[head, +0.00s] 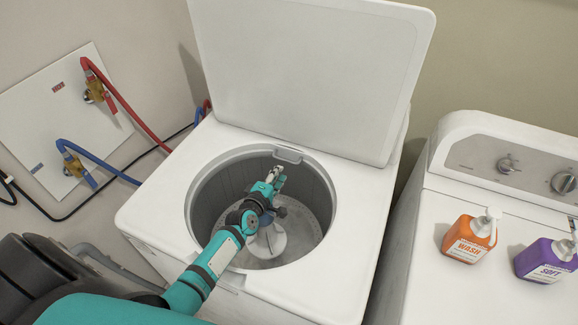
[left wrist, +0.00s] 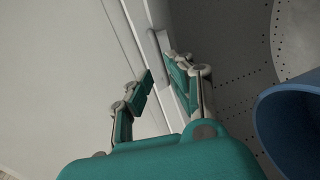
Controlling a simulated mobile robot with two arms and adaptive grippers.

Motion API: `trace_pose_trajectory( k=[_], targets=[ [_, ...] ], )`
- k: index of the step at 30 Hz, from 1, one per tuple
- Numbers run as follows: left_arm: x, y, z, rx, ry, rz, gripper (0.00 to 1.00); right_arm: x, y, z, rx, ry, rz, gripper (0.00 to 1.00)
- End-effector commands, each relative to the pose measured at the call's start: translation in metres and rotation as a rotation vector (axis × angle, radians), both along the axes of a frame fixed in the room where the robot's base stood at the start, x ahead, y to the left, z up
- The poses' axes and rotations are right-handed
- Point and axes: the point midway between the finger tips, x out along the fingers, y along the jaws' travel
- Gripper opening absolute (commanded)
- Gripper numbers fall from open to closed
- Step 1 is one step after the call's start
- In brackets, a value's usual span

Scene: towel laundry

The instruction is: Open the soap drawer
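The soap drawer (head: 288,155) shows as a small light front at the back rim of the washer's round opening, and it looks closed. My left gripper (head: 275,174) reaches over the drum, just below and in front of it. In the left wrist view, the fingers of my left gripper (left wrist: 160,80) are apart with nothing between them. A pale raised piece (left wrist: 162,42), probably the drawer front, lies just beyond the fingertips, close to the right-hand finger. I cannot tell whether they touch. My right gripper is not in view.
The washer (head: 155,210) has its lid (head: 310,70) raised behind the opening. Inside the drum stands a pale agitator (head: 268,240). To the right, a second machine (head: 420,270) carries an orange wash bottle (head: 468,240) and a purple soft bottle (head: 545,262). Red and blue hoses run at left.

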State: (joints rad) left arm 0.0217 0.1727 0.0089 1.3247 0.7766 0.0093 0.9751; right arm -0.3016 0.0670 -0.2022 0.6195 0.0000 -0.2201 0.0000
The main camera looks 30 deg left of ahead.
Motion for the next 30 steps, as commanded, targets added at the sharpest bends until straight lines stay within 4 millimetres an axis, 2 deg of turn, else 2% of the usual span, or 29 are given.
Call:
trace_pose_trajectory(
  k=[1,6,12,17,25,30],
  targets=[
    [0.013,0.001,-0.007,-0.001,-0.003,0.0,0.19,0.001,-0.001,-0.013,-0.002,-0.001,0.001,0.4],
    [0.047,0.003,-0.015,0.0,-0.002,0.001,0.19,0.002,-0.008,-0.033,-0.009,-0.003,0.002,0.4],
    [0.074,0.005,-0.019,-0.001,-0.001,0.001,0.19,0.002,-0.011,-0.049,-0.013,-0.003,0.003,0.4],
    [0.083,0.005,-0.019,0.0,0.001,0.0,0.19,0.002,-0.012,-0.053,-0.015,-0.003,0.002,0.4],
    [0.084,0.005,-0.018,0.0,0.001,0.0,0.19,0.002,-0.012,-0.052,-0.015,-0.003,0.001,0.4],
    [0.084,0.005,-0.018,0.0,0.001,0.0,0.0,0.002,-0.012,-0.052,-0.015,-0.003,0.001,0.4]
  ],
)
